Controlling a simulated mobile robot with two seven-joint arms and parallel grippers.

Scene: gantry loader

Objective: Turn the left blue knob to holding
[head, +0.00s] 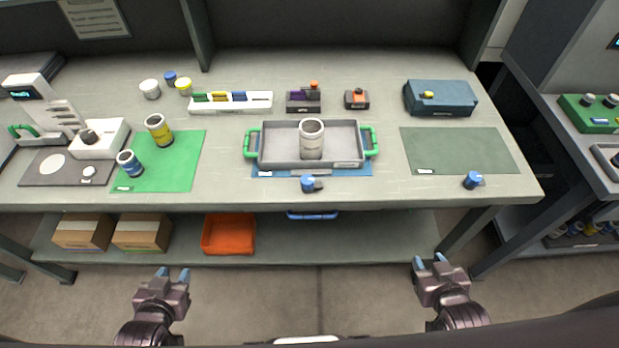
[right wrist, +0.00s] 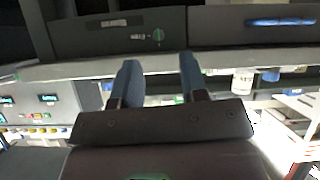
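The left blue knob (head: 308,184) sits at the front edge of the workbench, just in front of the tray, with a dark part at its right. Its setting is too small to read. A second blue knob (head: 472,181) is at the front right edge, before the dark green mat. My left gripper (head: 173,273) is open and empty, low in front of the bench, left of the left knob. My right gripper (head: 430,260) is open and empty, low in front of the bench between the two knobs sideways. Its spread blue fingers show in the right wrist view (right wrist: 160,80).
A grey tray (head: 283,156) with green handles holds a pale jar (head: 311,142) behind the left knob. A green mat (head: 191,170) with a yellow-banded jar (head: 158,131) and a blue jar (head: 130,163) is at left. An orange bin (head: 229,234) is on the lower shelf.

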